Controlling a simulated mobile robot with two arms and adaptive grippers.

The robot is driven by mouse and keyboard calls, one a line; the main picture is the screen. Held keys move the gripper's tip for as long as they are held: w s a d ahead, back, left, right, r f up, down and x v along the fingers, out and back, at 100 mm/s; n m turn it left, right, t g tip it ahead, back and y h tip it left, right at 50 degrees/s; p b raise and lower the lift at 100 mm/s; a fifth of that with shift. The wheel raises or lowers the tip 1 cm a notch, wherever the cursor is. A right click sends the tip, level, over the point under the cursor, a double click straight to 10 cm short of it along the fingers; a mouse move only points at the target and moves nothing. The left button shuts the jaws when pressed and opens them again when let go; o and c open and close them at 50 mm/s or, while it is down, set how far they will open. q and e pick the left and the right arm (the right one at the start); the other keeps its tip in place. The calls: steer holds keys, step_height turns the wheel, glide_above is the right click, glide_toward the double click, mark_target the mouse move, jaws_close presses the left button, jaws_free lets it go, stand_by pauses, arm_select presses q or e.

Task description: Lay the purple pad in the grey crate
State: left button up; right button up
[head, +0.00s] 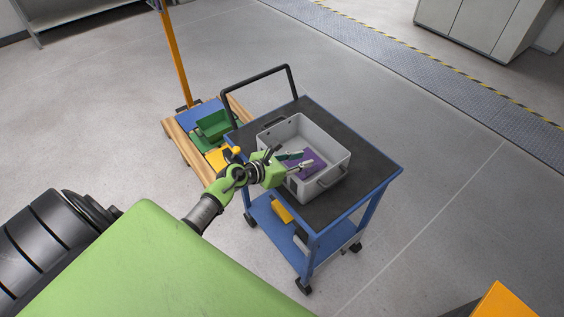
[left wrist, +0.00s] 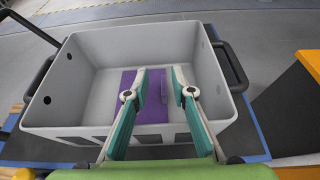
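The purple pad (head: 316,162) lies inside the grey crate (head: 322,140), on its floor. In the left wrist view the pad (left wrist: 150,105) shows flat on the floor of the crate (left wrist: 140,45), near its middle. My left gripper (head: 303,161) reaches over the crate's near left side. In the left wrist view its two teal fingers (left wrist: 158,85) are spread apart with the pad showing between and below them. Nothing is held between them, and the fingers cover part of the pad. My right gripper is not in view.
The crate stands on the dark top of a blue trolley (head: 378,165) with a black push handle (head: 258,77). A wooden pallet (head: 183,144) with a green bin (head: 214,125) is behind left. An orange thing (head: 505,302) is at lower right. Open floor lies right of the trolley.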

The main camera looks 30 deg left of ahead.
arm_select(q)
steer(key=v, duration=1)
steer(key=shift+b, duration=0.35)
